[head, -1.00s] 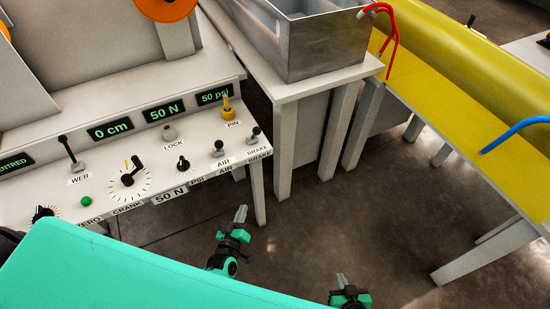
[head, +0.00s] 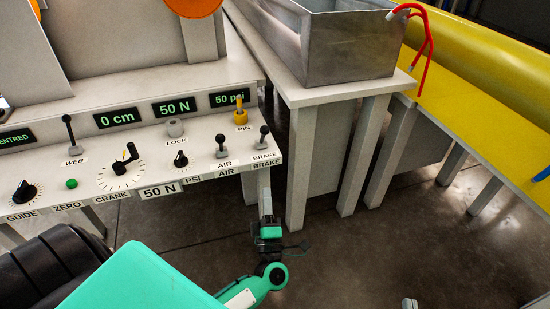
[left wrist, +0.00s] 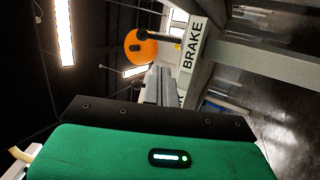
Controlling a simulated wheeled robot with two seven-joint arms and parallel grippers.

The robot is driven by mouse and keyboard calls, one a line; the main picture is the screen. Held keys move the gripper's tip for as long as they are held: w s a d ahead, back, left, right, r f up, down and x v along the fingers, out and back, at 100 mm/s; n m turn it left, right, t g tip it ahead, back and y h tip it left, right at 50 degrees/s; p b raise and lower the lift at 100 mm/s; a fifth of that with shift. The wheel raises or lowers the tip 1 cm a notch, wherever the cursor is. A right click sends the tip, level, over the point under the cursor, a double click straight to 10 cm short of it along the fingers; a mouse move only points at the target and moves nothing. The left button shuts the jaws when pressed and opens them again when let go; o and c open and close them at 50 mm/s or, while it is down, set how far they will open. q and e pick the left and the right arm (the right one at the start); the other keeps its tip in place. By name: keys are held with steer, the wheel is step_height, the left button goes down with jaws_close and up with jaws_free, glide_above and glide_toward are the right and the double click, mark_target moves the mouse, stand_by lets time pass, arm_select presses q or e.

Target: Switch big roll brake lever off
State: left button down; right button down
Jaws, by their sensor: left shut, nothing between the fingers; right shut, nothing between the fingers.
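The brake lever (head: 263,136) is a small black-knobbed lever at the right end of the white control panel, above the BRAKE labels. It stands roughly upright. My left gripper (head: 267,199) is shut and empty, below the panel's front edge and under the brake lever, apart from it. In the left wrist view the shut fingers (left wrist: 158,85) point up beside the BRAKE label (left wrist: 192,45), and a dark lever (left wrist: 167,40) juts out past their tips. Only the grey tips of my right gripper (head: 409,303) show at the bottom edge, shut.
The air lever (head: 222,146) stands just left of the brake lever. The yellow pin (head: 240,116) is behind them. A metal bath (head: 345,50) on a white stand (head: 340,95) is to the right. The floor in front of the stand is clear.

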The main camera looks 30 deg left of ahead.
mark_target(263, 138)
steer(key=shift+r, duration=0.2)
arm_select(q)
steer(key=shift+r, duration=0.1)
